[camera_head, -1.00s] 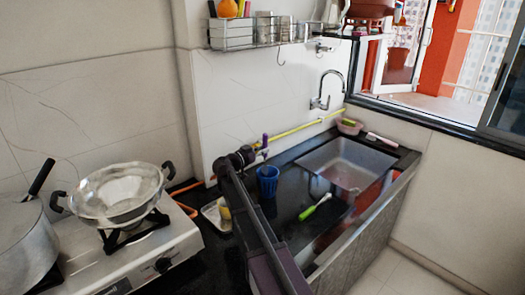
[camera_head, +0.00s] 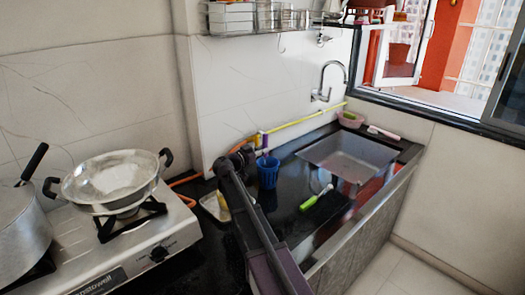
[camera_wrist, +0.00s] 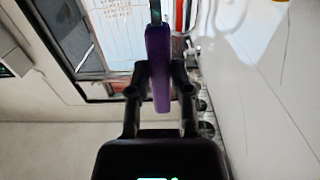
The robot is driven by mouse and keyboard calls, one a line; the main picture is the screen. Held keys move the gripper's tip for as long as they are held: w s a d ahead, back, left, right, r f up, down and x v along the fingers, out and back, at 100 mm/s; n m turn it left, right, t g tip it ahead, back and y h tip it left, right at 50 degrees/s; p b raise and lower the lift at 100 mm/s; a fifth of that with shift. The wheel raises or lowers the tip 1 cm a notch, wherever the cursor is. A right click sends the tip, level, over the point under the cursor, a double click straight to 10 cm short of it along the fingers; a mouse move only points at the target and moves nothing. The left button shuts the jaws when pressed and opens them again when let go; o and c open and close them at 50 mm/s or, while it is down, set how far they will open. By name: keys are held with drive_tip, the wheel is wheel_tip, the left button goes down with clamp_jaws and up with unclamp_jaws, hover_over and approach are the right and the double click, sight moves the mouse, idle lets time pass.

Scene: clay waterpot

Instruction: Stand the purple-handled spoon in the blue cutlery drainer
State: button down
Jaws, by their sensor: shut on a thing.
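My gripper (camera_head: 253,150) is shut on the purple handle (camera_head: 258,139) of the spoon, close by the far wall. The wrist view shows the purple handle (camera_wrist: 159,70) between my two fingers, with a short piece of the metal neck at its far end. The spoon's bowl is not clear in either view. The blue cutlery drainer (camera_head: 268,173) stands upright on the dark counter, just below and slightly right of my gripper in the head view. I cannot tell whether the spoon's lower end is over the drainer or behind it.
A green-handled brush (camera_head: 315,199) lies on the counter near the sink (camera_head: 348,155). A small tray (camera_head: 215,206) sits left of the drainer, partly behind my arm. The stove with a steel pan (camera_head: 110,182) is at left. A yellow pipe (camera_head: 300,123) runs along the wall.

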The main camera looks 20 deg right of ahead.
idle(0.3)
drive_tip(key=shift+c, duration=2.3)
unclamp_jaws()
drive_tip(key=shift+s+a, duration=0.1)
drive_tip(key=shift+a, duration=0.05)
drive_tip(key=v, duration=1.1)
drive_tip(key=shift+a, duration=0.35)
drive_tip(key=shift+s+d+f, duration=0.1)
drive_tip(key=shift+s, duration=0.05)
